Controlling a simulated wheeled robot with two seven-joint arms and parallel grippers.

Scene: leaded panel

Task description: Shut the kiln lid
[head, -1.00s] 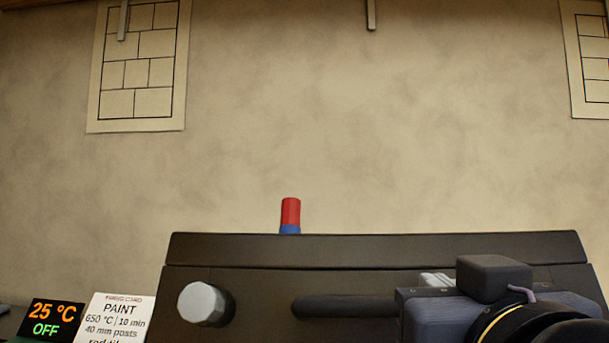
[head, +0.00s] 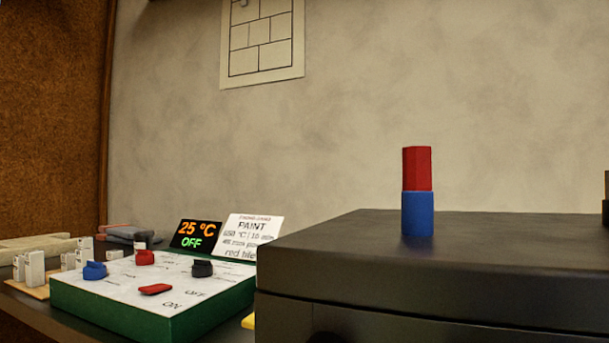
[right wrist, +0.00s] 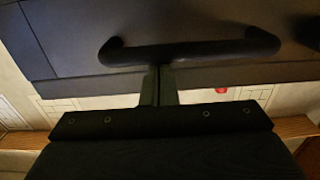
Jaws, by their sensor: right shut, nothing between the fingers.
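The kiln (head: 340,325) fills the lower right of the head view. Its dark lid (head: 330,245) appears to lie down on the body, with a seam below it; whether a thin gap remains cannot be told. In the right wrist view a dark bar handle (right wrist: 195,52) runs along a dark panel. My right gripper (right wrist: 158,88) is shut and empty, its fingers just at the handle; contact cannot be told. It is out of the head view. My left gripper is not in view.
A red-over-blue post (head: 417,190) appears to stand on the lid. Left of the kiln is a green control box (head: 190,310) with knobs and a red switch. A display (head: 195,235) reads 25 °C OFF beside a firing card (head: 248,238). Small pale blocks (head: 33,268) stand farther left.

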